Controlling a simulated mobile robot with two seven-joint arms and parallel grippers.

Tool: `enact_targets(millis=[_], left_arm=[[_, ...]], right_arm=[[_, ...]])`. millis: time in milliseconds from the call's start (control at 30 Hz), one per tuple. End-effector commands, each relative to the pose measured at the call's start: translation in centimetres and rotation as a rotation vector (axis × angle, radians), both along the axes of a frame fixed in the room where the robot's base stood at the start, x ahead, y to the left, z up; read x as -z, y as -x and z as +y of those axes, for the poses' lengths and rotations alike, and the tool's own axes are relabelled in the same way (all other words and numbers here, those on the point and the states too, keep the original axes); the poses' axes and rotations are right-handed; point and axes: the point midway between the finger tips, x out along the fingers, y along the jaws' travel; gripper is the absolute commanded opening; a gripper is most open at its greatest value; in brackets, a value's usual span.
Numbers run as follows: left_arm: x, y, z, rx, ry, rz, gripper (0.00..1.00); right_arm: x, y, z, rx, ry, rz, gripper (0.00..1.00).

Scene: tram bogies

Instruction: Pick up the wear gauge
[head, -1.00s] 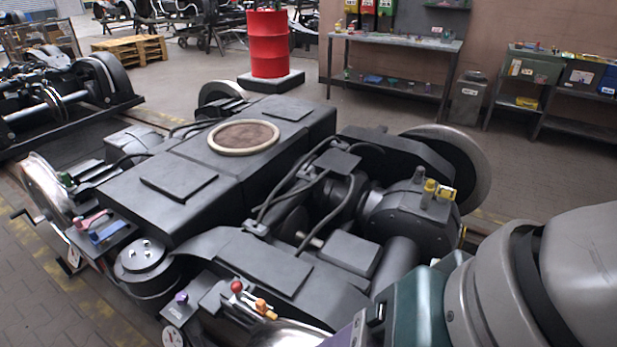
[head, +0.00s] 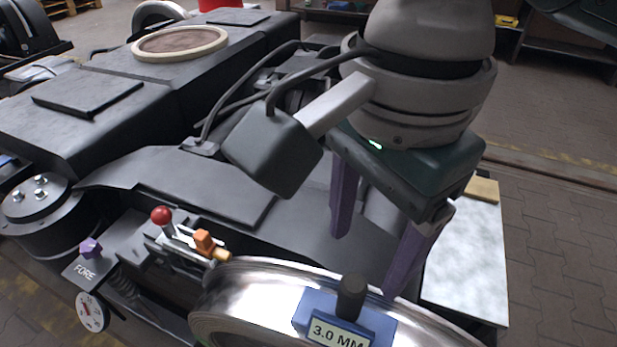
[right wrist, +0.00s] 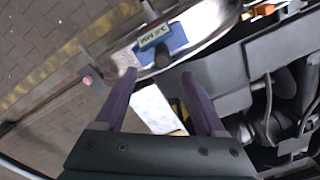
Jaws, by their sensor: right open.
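The wear gauge (head: 312,308) is a blue block with a black knob and a white label reading "3.0 MM". It sits on the rim of the shiny steel wheel (head: 262,283) at the bottom of the head view. It also shows in the right wrist view (right wrist: 174,40), beyond the fingertips. My right gripper (head: 368,266) is open and empty, its two purple fingers pointing down. The fingers are beyond the gauge in the head view, apart from it as the wrist view shows. My left gripper is not in view.
A red-knobbed lever (head: 161,216), an orange block (head: 204,241) and a purple knob (head: 90,248) stand left of the wheel. The dark bogie frame (head: 205,190) fills the middle. A pale-topped surface (head: 468,262) is at right, with paved floor (head: 555,230) beyond.

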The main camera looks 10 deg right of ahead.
Motion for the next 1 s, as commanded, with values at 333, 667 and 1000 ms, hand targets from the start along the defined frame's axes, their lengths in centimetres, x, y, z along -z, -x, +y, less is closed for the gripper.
enact_targets(millis=[333, 667, 1000], left_arm=[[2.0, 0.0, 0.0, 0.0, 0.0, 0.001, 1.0], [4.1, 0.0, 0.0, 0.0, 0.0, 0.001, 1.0], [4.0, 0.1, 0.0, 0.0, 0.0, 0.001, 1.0]], right_arm=[[4.4, -0.3, 0.0, 0.0, 0.001, 0.0, 0.72], [8.7, -0.8, 0.1, -0.002, 0.001, -0.001, 0.72], [8.7, -0.8, 0.1, -0.003, -0.001, -0.002, 0.62]])
